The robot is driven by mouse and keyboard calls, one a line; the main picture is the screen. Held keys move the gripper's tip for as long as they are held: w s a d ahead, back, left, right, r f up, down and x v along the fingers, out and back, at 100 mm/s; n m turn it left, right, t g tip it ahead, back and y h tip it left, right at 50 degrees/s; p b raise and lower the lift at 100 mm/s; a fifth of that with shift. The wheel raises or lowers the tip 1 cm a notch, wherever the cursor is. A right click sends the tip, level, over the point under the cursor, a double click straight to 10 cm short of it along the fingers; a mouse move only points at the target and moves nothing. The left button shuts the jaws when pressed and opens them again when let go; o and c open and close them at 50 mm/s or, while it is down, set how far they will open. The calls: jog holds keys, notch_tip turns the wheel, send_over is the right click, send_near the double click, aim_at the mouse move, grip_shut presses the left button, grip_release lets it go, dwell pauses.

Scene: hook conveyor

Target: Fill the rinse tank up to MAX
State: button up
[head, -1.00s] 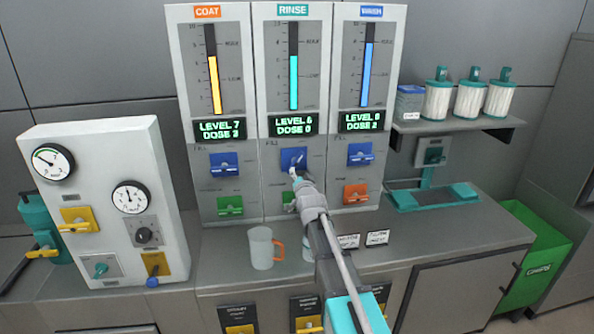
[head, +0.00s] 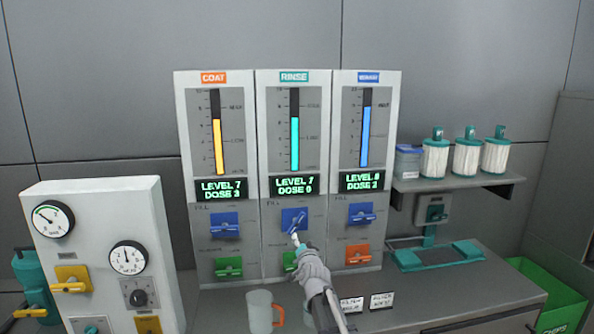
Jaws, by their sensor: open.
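The rinse panel (head: 263,190) is the middle of three upright panels. Its teal level bar (head: 295,145) ends a little below the upper mark label. Its display (head: 294,186) reads LEVEL 7, DOSE 0. The blue fill valve (head: 289,217) sits below the display, with its handle slanted, unlike the level handles on either side. My gripper (head: 296,240) is open at the lower end of that handle; I cannot tell whether it touches. A green valve (head: 289,262) below is partly hidden by my gripper.
The coat panel (head: 190,160) stands left and the third, blue-labelled panel (head: 395,120) right, each with its own valves. A gauge box (head: 90,215) is at left; a shelf (head: 460,183) with white canisters is at right.

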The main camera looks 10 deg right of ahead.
aim_at(298, 223)
jog(key=shift+s+d+r+p, duration=0.15)
jog(key=shift+s+r+p, duration=0.05)
jog(key=shift+s, duration=0.3)
jog(key=shift+s+d+r+p, duration=0.1)
jog(key=shift+s+r+p, duration=0.1)
jog(key=shift+s, duration=0.25)
dwell(0.9)
jog(key=shift+w, duration=0.1)
jog(key=w, duration=1.3)
jog(key=shift+w, duration=0.35)
grip_shut()
dwell(0.4)
